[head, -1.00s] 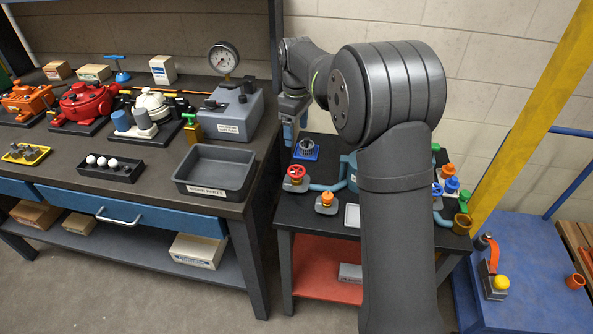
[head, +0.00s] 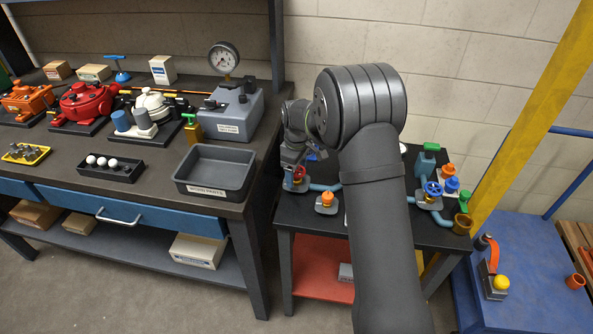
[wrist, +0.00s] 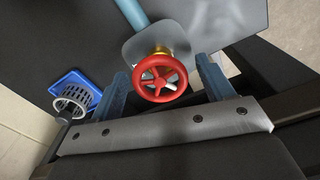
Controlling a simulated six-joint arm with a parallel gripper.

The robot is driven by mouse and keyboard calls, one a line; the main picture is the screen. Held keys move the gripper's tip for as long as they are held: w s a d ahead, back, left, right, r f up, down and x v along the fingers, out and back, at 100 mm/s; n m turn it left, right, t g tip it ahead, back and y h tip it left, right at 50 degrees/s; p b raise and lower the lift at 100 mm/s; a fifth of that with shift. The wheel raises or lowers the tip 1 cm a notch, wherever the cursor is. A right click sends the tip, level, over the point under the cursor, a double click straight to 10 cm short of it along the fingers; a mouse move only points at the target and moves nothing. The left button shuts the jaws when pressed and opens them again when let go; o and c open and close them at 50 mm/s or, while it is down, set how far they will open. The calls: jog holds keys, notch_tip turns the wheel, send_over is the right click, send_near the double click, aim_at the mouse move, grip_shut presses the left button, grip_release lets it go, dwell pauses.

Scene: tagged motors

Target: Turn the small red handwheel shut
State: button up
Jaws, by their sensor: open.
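The small red handwheel (wrist: 160,78) has a spoked rim and a brass stem, and sits on a grey plate (wrist: 143,47) with a blue pipe. In the wrist view it lies between the two blue fingers of my gripper (wrist: 163,82). The fingers are apart, one on each side of the wheel, with a gap to its rim on both sides. In the head view the red handwheel (head: 299,172) shows at the left of the small dark table, partly hidden by my gripper, which is above and beside it.
A blue tray with a grey basket (wrist: 74,97) is left of the gripper in the wrist view. On the small table stand an orange knob (head: 327,198) and a blue handwheel (head: 433,188). The workbench with a grey parts bin (head: 215,170) is close on the left.

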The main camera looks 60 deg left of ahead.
jog(key=c, duration=1)
jog(key=shift+m, duration=0.4)
jog(key=m, duration=0.3)
jog(key=shift+m, duration=0.4)
jog(key=m, duration=1.2)
jog(key=shift+m, duration=0.3)
jog(key=m, duration=0.6)
jog(key=shift+m, duration=0.3)
